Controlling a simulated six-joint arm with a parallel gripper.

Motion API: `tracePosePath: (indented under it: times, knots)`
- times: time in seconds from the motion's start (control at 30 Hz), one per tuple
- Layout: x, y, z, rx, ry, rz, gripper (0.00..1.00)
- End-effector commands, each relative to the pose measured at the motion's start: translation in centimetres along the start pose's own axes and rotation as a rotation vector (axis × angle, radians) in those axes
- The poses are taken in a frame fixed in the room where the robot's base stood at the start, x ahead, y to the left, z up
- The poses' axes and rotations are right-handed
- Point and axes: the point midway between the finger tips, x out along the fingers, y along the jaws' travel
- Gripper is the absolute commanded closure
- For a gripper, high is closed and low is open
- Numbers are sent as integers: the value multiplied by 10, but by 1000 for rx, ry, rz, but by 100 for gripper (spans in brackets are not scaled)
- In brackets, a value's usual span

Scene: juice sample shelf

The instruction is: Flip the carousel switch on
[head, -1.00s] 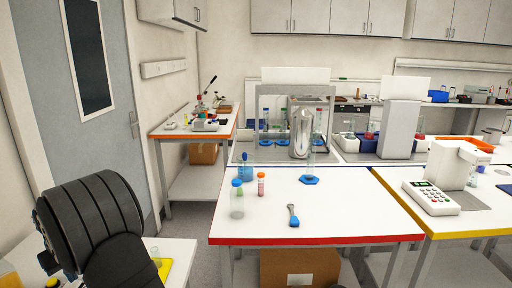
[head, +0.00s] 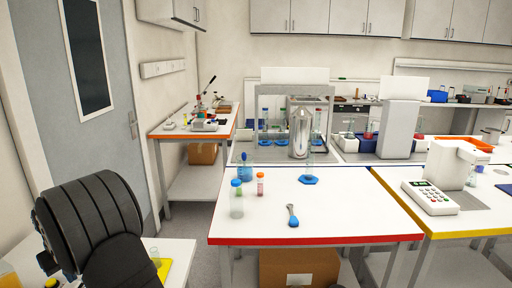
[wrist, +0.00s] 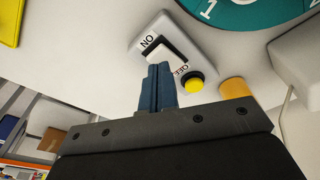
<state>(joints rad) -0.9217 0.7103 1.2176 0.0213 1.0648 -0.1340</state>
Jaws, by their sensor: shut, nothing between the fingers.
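The carousel switch (wrist: 168,44) shows in the wrist view. It is a dark rocker in a white plate, marked ON at its upper left end and OFF at its lower right end, with the OFF label partly covered. Part of the teal carousel (wrist: 245,10), with a white numeral 1, is at the top right. My gripper (wrist: 157,68) is shut and empty, its blue-grey fingertips at the lower edge of the switch. I cannot tell whether they touch it. The head view shows neither gripper nor switch.
In the wrist view, an orange-yellow cylinder (wrist: 235,88) and a pale block (wrist: 298,50) with a cable stand to the right. A yellow pad (wrist: 10,20) lies at the upper left. In the head view, a red-edged bench (head: 350,215) holds vials and a blue-handled tool.

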Motion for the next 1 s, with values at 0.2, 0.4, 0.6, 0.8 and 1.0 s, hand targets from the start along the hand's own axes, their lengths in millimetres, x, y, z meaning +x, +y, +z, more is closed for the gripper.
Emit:
tracePosePath:
  times: [0.2,0.4,0.6,0.8,1.0]
  knots:
    - [0,0,0,0,0,0,100]
    - [1,0,0,0,0,0,100]
    - [4,0,1,0,-1,0,100]
    - [7,0,1,0,-1,0,100]
    - [10,0,2,0,-1,0,100]
